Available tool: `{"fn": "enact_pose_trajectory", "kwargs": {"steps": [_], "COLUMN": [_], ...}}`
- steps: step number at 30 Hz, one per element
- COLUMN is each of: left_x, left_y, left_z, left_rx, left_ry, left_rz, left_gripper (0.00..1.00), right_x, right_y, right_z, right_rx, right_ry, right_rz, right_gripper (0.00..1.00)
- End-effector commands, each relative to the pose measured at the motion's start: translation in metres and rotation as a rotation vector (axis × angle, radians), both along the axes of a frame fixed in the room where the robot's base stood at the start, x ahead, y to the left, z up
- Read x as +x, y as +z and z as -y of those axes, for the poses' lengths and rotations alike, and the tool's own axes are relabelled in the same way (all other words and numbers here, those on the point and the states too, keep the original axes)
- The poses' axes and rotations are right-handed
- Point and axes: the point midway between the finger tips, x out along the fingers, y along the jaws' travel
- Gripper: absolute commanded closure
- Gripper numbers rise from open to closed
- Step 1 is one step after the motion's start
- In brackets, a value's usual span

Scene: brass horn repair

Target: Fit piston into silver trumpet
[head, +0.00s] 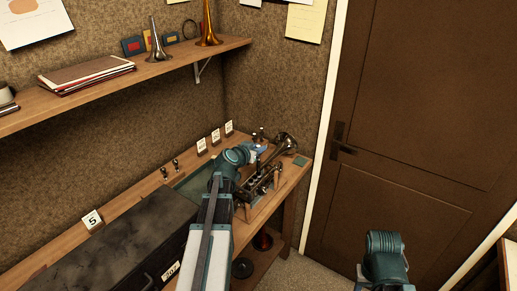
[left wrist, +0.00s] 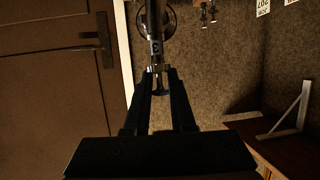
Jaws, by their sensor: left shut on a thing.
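The silver trumpet (head: 265,178) lies on a wooden stand at the right end of the bench, its bell (head: 287,143) towards the back right. My left gripper (head: 261,149) is above the trumpet's valves. In the left wrist view its fingers (left wrist: 160,78) are shut on a slim silvery piston (left wrist: 154,42), which extends away from the fingertips. Whether the piston touches the trumpet cannot be told. Two small pistons (head: 170,169) stand at the back of the bench. My right gripper (head: 385,284) is at the bottom edge, partly cut off.
A dark case (head: 120,235) fills the bench's left part. Number cards (head: 215,138) stand along the back. A wooden shelf (head: 150,70) above carries papers and horn bells. A brown door (head: 420,110) is at the right. A small green block (head: 300,161) lies at the bench's right end.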

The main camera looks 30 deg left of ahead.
Motion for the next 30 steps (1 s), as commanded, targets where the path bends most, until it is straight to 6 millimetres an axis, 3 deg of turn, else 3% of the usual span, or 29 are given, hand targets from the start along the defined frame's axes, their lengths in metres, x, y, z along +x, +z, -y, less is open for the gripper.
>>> {"fn": "enact_pose_trajectory", "kwargs": {"steps": [30], "left_x": [0.000], "left_y": [-0.016], "left_z": [0.000], "left_rx": [0.000], "left_ry": [0.004], "left_rz": [0.000], "left_gripper": [1.00], "right_x": [0.000], "right_y": [-0.016], "right_z": [0.000], "right_rx": [0.000], "right_ry": [-0.001], "right_rz": [0.000], "right_gripper": [0.50]}}
